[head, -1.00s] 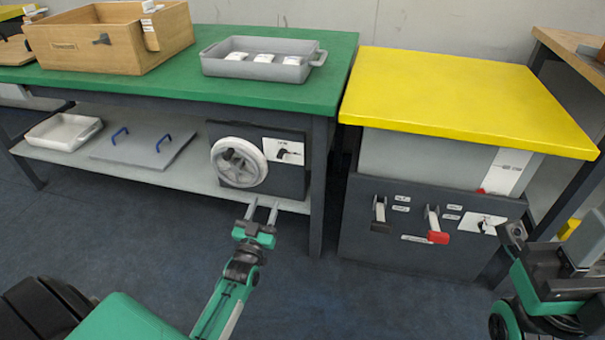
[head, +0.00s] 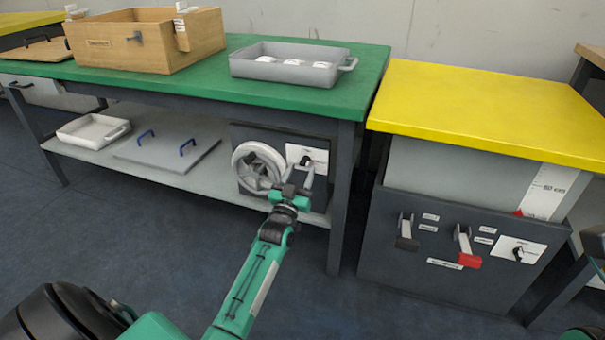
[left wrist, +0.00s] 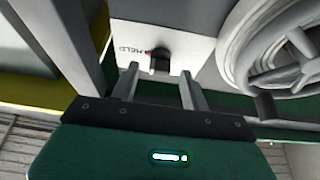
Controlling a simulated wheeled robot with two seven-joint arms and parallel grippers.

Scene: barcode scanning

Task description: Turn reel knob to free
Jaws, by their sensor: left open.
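The reel knob (left wrist: 160,60) is a small black knob on a white plate (left wrist: 121,40) marked HELD, with a red mark beside that word. No FREE marking is legible. In the head view the knob (head: 306,160) sits right of the pale grey reel wheel (head: 243,162), on a dark panel under the green bench. My left gripper (left wrist: 158,76) is open, its two fingers pointing at the knob, one to each side of it in the left wrist view. I cannot tell whether they touch it. My right gripper is at most a dark sliver at the head view's right edge.
The reel wheel (left wrist: 232,50) is close beside my left fingers. A bench leg (head: 341,200) stands to the right. A yellow-topped cabinet (head: 490,110) has levers and another black knob (head: 518,254). The floor in front is clear.

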